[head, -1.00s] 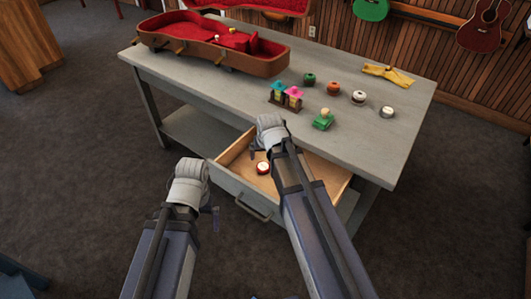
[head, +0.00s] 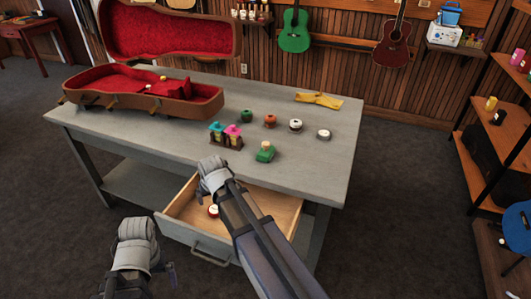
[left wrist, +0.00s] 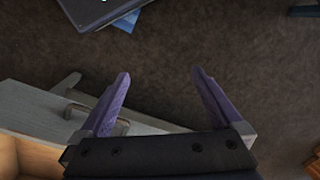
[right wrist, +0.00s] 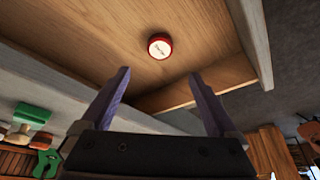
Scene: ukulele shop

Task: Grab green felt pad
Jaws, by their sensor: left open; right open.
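The green felt pad (head: 265,155) appears to be the green block with a pale knob on the grey table, near its front edge. A green block with a pale top also shows at the left of the right wrist view (right wrist: 32,113). My right gripper (right wrist: 159,76) is open and empty over the open drawer, left of and nearer than the pad; its fingers are mostly hidden in the head view. My left gripper (left wrist: 160,76) is open and empty, low in front of the drawer, far from the pad.
The open drawer (head: 180,238) holds a red and white round tin (head: 213,211). Bottles in a rack (head: 225,137), several small round items and a yellow cloth (head: 319,100) lie on the table. A red-lined case (head: 205,107) is at its left. Shelves stand at right.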

